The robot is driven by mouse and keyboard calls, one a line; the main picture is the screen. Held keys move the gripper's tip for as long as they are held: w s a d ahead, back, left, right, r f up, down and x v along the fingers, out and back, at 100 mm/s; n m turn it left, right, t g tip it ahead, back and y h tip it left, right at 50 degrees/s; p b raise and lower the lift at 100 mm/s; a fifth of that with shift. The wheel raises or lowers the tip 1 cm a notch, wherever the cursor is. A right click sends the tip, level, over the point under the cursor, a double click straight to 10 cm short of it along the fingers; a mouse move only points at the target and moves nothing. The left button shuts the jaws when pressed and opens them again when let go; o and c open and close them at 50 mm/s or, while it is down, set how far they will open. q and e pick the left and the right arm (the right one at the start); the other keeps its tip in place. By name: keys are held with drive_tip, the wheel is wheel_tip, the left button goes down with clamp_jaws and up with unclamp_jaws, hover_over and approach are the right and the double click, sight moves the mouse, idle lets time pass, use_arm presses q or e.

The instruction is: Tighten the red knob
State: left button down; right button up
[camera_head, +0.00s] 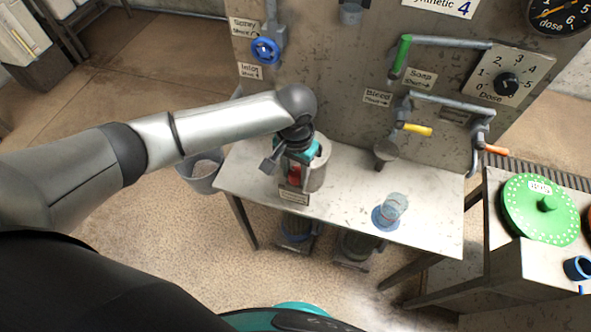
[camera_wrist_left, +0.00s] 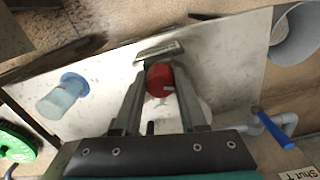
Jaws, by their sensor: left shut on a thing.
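The red knob (camera_head: 295,175) shows at the front of a pale canister (camera_head: 320,165) on the metal table, partly hidden by my left gripper (camera_head: 287,178). In the left wrist view the red knob (camera_wrist_left: 159,80) lies between the two fingers of my left gripper (camera_wrist_left: 160,68), which is shut on it, one finger on each side. A small label plate (camera_wrist_left: 160,52) is just beyond the fingertips. My right gripper does not show in either view.
A clear cup on a blue base (camera_head: 392,209) stands on the table (camera_head: 345,195) to the right. Behind rises a panel with a blue valve wheel (camera_head: 265,50), a green-handled lever (camera_head: 400,55) and a dose dial (camera_head: 508,84). A grey bucket (camera_head: 203,178) is left of the table.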

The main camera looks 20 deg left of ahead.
use_arm(q)
drive_tip(key=shift+r+n+p, duration=0.15)
drive_tip(key=shift+n+p, duration=0.15)
drive_tip(key=shift+p, duration=0.25)
drive_tip(key=n+p, duration=0.5)
drive_tip(key=p, duration=0.3)
drive_tip(key=shift+s+r, duration=0.1)
drive_tip(key=shift+f+n+p, duration=0.2)
drive_tip(key=shift+n+p, duration=1.3)
drive_tip(key=shift+n, duration=0.2)
drive_tip(key=shift+c, duration=2.2)
unclamp_jaws()
